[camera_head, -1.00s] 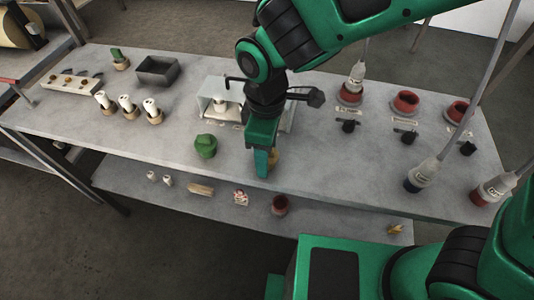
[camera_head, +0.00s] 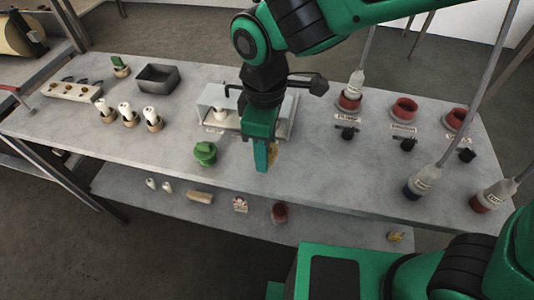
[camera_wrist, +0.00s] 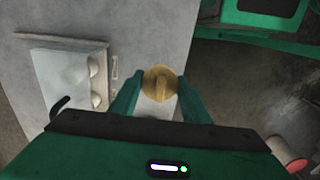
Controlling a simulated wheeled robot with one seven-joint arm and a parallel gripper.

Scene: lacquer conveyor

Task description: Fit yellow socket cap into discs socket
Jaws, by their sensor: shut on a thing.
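My gripper (camera_head: 266,160) is shut on a yellow cap (camera_wrist: 160,83) with a raised grip bar, which sits between the fingertips in the wrist view. In the head view only a sliver of the yellow cap (camera_head: 274,151) shows beside the finger. The gripper hangs near the table's front edge, in front of a white box (camera_head: 218,100). Three red round sockets with small labels stand at the right: a left one (camera_head: 349,101) with a hose nozzle in it, a middle one (camera_head: 404,107) and a right one (camera_head: 456,118). The labels are too small to read, so I cannot tell which is the discs socket.
A green knobbed piece (camera_head: 205,152) stands left of my gripper. Farther left are several white-topped pieces (camera_head: 125,111) and a dark tray (camera_head: 157,77). Two hose nozzles (camera_head: 422,180) stand at the front right. A lower shelf (camera_head: 330,222) holds small items.

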